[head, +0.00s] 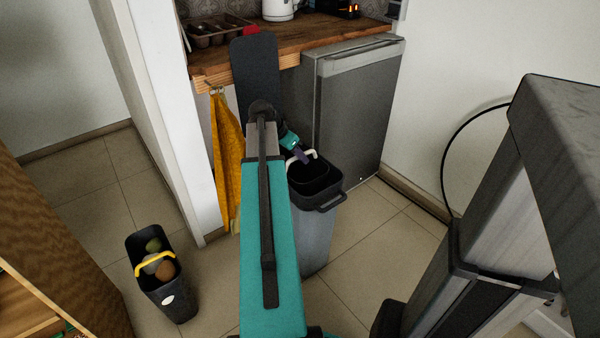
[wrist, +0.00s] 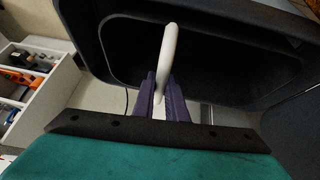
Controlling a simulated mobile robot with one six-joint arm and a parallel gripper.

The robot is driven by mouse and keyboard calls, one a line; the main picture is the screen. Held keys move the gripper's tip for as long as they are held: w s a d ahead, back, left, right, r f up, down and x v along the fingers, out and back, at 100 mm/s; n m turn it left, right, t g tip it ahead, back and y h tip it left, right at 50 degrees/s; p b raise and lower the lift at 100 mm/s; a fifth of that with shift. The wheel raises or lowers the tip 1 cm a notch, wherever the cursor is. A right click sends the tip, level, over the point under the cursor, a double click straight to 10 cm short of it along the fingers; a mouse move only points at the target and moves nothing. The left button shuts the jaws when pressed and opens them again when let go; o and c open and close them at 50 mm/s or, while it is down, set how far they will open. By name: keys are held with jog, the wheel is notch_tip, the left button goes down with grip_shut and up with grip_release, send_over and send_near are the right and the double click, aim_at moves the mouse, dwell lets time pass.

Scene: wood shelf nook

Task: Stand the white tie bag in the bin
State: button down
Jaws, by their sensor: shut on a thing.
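The bin (head: 318,235) is a tall grey container with a dark open top and a front handle, standing on the tiles in front of the grey fridge. My gripper (head: 301,157) is at the bin's mouth, near its back left side. In the wrist view my gripper's purple fingers (wrist: 162,98) are shut on the white tie bag (wrist: 168,55), which shows as a narrow, slightly bent white strip. The dark bin opening (wrist: 225,60) lies behind it. In the head view only a small white piece of the bag (head: 314,154) shows; I cannot tell whether it touches the bin.
A small dark caddy (head: 165,290) with a yellow handle and several roundish things stands at the left. A yellow towel (head: 228,160) hangs from the wooden counter (head: 320,38). The fridge (head: 350,105) is close behind the bin. Open floor (head: 385,235) lies right of the bin.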

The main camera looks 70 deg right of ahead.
jog(key=shift+f, duration=1.1)
jog(key=shift+f+b, duration=0.6)
jog(key=shift+f, duration=1.25)
jog(key=c, duration=1.8)
grip_release()
jog(key=shift+f, duration=0.1)
jog(key=shift+o, duration=0.2)
jog(key=p+v, duration=0.2)
jog(key=v, duration=1)
